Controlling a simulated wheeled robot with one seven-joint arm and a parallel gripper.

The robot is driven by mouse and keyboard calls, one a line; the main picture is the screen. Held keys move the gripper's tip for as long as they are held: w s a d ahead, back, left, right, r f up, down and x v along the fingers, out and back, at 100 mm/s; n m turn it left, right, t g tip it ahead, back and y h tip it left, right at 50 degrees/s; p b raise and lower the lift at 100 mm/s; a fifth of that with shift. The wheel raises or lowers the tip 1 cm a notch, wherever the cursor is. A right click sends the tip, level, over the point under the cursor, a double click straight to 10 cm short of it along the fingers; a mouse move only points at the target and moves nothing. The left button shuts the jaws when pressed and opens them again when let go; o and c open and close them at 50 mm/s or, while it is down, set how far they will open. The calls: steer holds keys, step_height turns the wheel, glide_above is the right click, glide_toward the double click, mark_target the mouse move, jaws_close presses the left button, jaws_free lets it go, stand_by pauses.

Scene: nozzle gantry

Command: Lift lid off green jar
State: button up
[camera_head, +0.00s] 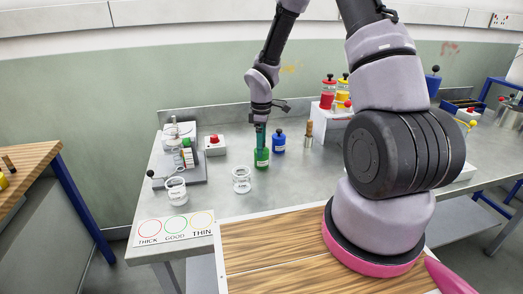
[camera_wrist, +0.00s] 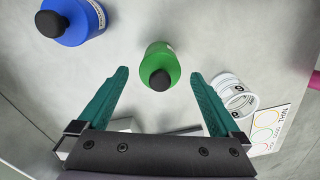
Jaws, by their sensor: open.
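The green jar (camera_head: 262,158) stands upright on the grey metal table, with my gripper (camera_head: 261,133) just above it. In the wrist view the green jar (camera_wrist: 158,62) is seen from above, with its black lid knob (camera_wrist: 160,81) facing the camera. My gripper's teal fingers (camera_wrist: 158,88) are spread wide, one on each side of the jar, with clear gaps. Nothing is held between them. In the head view my gripper hides the jar's top.
A blue jar (camera_head: 280,142) with a black knob stands close to the right of the green jar; it also shows in the wrist view (camera_wrist: 72,22). A clear glass beaker (camera_head: 241,180) stands to the left front. A card with coloured rings (camera_head: 173,229) lies at the table's front edge.

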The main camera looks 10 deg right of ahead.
steer(key=shift+f, duration=0.2)
steer(key=c, duration=1.4)
